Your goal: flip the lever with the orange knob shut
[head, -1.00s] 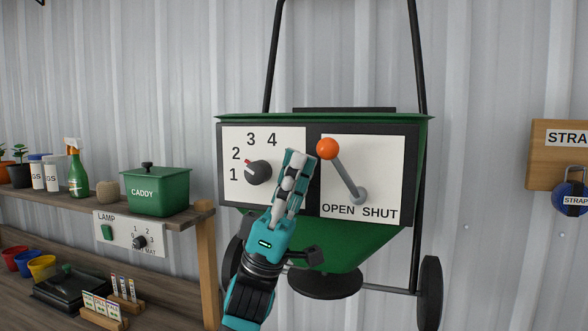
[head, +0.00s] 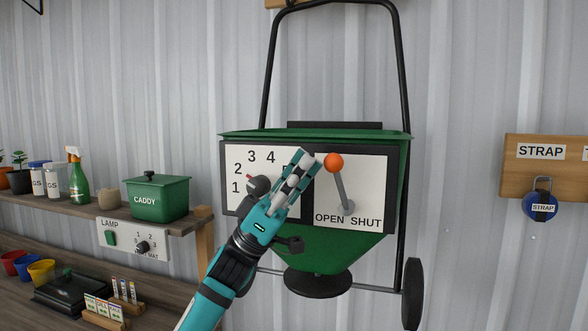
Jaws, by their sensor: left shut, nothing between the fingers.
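The lever (head: 341,187) is on the right-hand white panel (head: 370,180) of the green spreader. Its orange knob (head: 334,162) is at the top, and the lever leans slightly left from its grey pivot, toward the OPEN side. The words OPEN and SHUT stand below it. My left gripper (head: 312,160) is shut and empty, its fingertips just left of the orange knob. I cannot tell whether they touch it. My left gripper partly covers the numbered dial panel. My right gripper is not in view.
The black numbered dial (head: 259,187) sits left of my fingers. The green spreader hopper (head: 310,250) hangs before a corrugated wall. A shelf with a green caddy (head: 160,199) and lamp box (head: 128,240) is at left. A strap board (head: 545,170) is at right.

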